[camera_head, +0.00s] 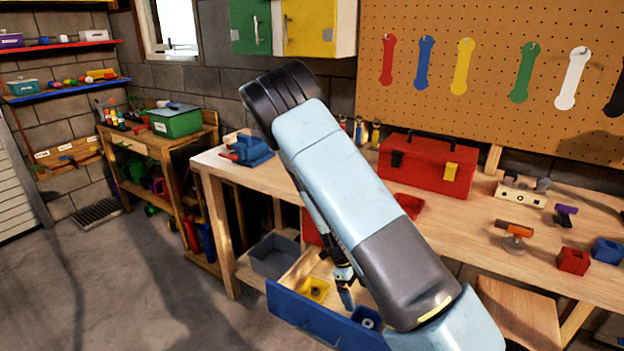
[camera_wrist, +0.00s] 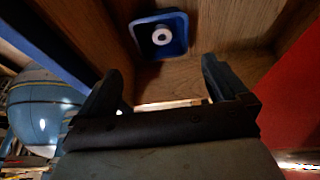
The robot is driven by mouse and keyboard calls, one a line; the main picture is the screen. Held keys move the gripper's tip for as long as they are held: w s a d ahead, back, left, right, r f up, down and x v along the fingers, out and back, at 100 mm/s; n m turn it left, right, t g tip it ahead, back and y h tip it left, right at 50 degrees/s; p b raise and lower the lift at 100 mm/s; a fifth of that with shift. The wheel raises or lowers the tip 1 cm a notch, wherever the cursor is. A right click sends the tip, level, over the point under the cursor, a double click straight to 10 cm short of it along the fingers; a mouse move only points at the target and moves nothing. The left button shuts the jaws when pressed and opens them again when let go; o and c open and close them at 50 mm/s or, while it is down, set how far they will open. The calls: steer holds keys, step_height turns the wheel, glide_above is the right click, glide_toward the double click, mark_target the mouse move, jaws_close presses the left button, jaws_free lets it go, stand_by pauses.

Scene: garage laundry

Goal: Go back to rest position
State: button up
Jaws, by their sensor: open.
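My gripper (camera_wrist: 160,90) is open, with nothing between its two fingers in the wrist view. In the head view my gripper (camera_head: 347,298) points down at an open drawer with a blue front (camera_head: 308,322), below the workbench. A blue bin (camera_wrist: 176,24) with a white ring-like thing (camera_wrist: 162,36) in it stands in the drawer, beyond the fingertips and apart from them. The same blue bin (camera_head: 367,314) shows in the head view, right of my gripper. My arm hides part of the drawer and the bench.
A yellow bin (camera_head: 315,287) stands in the drawer, left of my gripper. The wooden workbench (camera_head: 455,222) above carries a red toolbox (camera_head: 428,165) and a blue vise (camera_head: 248,150). A grey bin (camera_head: 274,256) is beside the drawer.

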steer(key=s+r+n+t+y, duration=0.2)
steer(key=r+n, duration=0.4)
steer(key=r, duration=0.9)
steer(key=s+r+n+t+y, duration=0.1)
steer(key=s+r+n+y, duration=0.15)
steer(key=r+n, duration=0.75)
steer(key=s+d+r+n+t, duration=0.2)
steer(key=s+r+n, duration=0.2)
steer(key=s+r, duration=0.4)
steer(key=s+d+r+n+t, duration=0.3)
steer(key=s+r, duration=0.6)
steer(key=r, duration=0.5)
steer(key=shift+d+n+h, duration=0.2)
steer(key=shift+n+h, duration=0.25)
steer(key=shift+n, duration=0.45)
